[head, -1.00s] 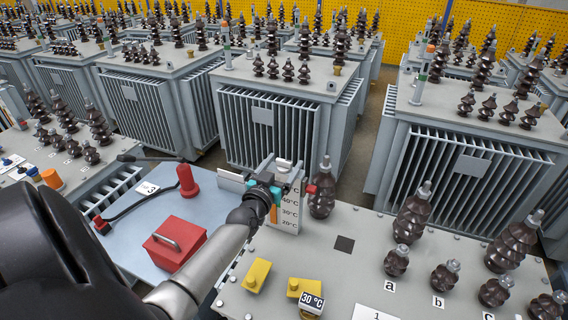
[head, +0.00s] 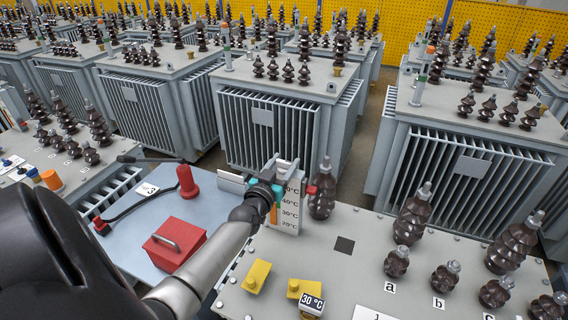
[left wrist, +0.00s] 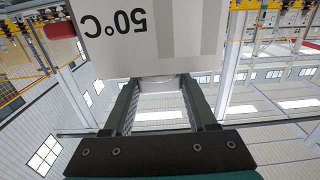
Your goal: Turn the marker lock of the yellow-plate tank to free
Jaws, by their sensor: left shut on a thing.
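A white scale plate (head: 289,215) with temperature marks stands upright at the back edge of the near grey tank lid (head: 330,275). A red knob (head: 312,189) sits at its right side. My left gripper (head: 276,172) is at the upper part of the plate, shut on a small part there that its fingers mostly hide. In the left wrist view the gripper (left wrist: 160,88) reaches the edge of the plate (left wrist: 140,45), whose "50°C" mark is upside down. Two yellow blocks (head: 257,275) sit on the near lid. I cannot make out the marker lock clearly.
Brown insulators (head: 412,215) stand on the right of the near lid, by labels a, b and c. A red box (head: 175,243) and a red handle (head: 187,181) on a cable are on the blue-grey panel at left. More grey tanks fill the back.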

